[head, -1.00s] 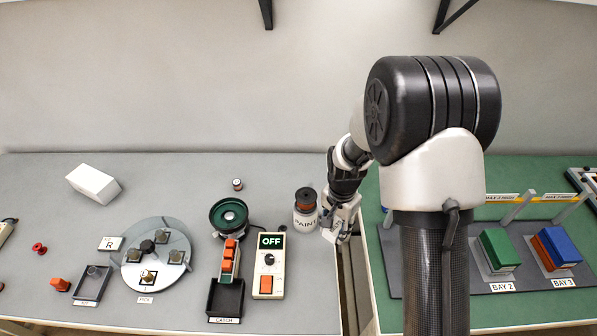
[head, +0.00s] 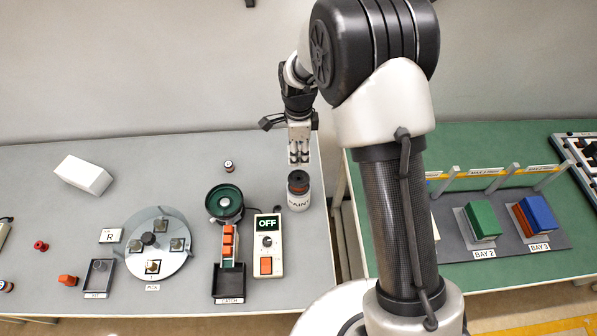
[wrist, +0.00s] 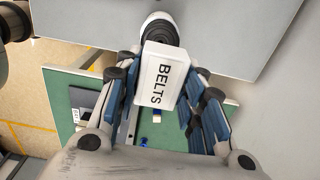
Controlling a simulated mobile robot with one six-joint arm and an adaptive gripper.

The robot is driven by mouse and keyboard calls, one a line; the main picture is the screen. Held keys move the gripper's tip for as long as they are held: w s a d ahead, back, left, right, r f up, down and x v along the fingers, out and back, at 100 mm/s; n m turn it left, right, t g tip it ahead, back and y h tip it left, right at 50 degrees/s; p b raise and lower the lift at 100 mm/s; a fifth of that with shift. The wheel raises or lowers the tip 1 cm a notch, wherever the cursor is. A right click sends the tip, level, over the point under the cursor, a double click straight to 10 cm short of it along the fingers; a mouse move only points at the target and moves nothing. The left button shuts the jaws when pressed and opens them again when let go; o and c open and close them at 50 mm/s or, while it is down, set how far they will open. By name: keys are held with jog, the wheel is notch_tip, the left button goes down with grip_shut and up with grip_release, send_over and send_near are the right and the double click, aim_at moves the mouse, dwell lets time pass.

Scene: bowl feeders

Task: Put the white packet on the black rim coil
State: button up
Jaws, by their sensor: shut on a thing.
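In the head view my gripper (head: 299,152) hangs above and behind the paint tin, pointing down; the packet is hard to tell from the fingers there. The black rim coil (head: 298,182), with a reddish-brown winding, stands on the white paint tin (head: 299,202) at the grey table's right side. In the wrist view the coil (wrist: 160,33) shows just beyond the packet's top edge and is partly hidden by it. Packet and coil look apart.
Left of the tin are a control box (head: 267,247) reading OFF and a green bowl feeder (head: 225,202). A gap separates the grey table from the green bench (head: 440,275) with its bays. A white box (head: 83,176) lies far left.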

aim_at(299, 178)
notch_tip(299, 178, down, 10)
jog(key=shift+f+b, duration=0.15)
jog(key=shift+b, duration=0.15)
jog(key=shift+f, duration=0.2)
jog(key=o, duration=1.1)
notch_tip(299, 178, up, 12)
jog(key=shift+r+p, duration=0.25)
jog(key=shift+p, duration=0.15)
